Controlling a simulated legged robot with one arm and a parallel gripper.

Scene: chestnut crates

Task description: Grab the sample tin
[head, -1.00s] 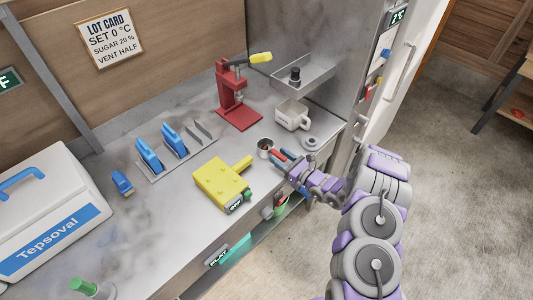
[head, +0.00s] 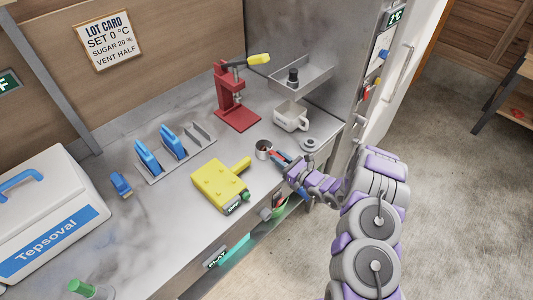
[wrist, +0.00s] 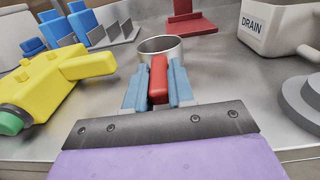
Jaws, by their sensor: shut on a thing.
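The sample tin appears to be the small open metal cup (head: 264,149) near the front edge of the steel counter; it also shows in the wrist view (wrist: 160,46). A red handle (wrist: 158,79) extends from it towards me. My gripper (head: 280,160) has its blue fingers on both sides of this handle and is shut on it, as the wrist view shows (wrist: 158,88). The cup looks upright. I cannot tell whether its base touches the counter. Its inside is mostly hidden in the wrist view.
A yellow block device (head: 220,186) lies left of the tin. A white DRAIN cup (head: 291,116) and a grey round disc (head: 310,145) are to the right. A red press (head: 234,100) stands behind. Blue-handled pieces (head: 150,158) sit in a metal rack.

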